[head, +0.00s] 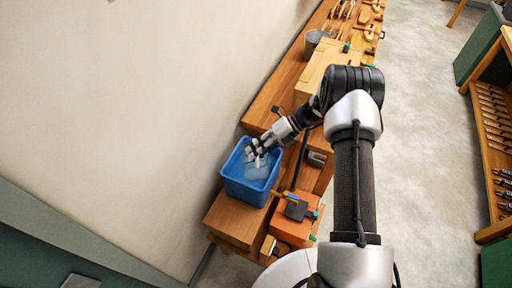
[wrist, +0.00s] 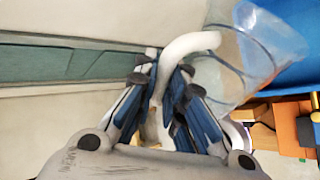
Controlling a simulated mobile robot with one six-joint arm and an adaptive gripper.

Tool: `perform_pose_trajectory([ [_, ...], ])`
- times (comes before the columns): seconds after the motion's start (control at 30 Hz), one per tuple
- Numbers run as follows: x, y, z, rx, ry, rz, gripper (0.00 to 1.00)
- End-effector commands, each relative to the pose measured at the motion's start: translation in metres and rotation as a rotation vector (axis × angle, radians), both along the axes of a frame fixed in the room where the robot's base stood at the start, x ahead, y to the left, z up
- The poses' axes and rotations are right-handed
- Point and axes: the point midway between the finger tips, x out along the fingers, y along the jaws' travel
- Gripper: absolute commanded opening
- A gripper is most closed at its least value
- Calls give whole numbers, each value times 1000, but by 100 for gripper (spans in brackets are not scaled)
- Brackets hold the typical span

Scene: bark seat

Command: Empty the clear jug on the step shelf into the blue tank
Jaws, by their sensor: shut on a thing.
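The blue tank (head: 234,188) is an open square tub on a wooden block at the near end of the bench; its wall also shows at the right of the wrist view (wrist: 298,22). My gripper (head: 257,151) is above the tank's back part. In the wrist view my gripper (wrist: 163,85) is shut on the white handle of the clear jug (wrist: 252,48). The jug is see-through and looks tilted, with its body towards the tank. In the head view the jug (head: 257,168) is a faint pale shape over the tank. I cannot tell whether liquid is in it.
An orange box (head: 290,228) with a dark thing on top stands right of the tank. The wooden block (head: 232,218) carries the tank. A grey pot (head: 314,40) and wooden tools are farther along the bench. A wall rises close on the left; open floor (head: 430,130) lies right.

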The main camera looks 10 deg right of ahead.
Motion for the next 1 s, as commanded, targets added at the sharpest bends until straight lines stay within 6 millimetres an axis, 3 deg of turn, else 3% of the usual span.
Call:
perform_pose_trajectory([
  [0.57, -52, 1, -51, -18, -457, -5, 0],
  [1.0, -61, 2, -64, -19, -593, -1, 0],
])
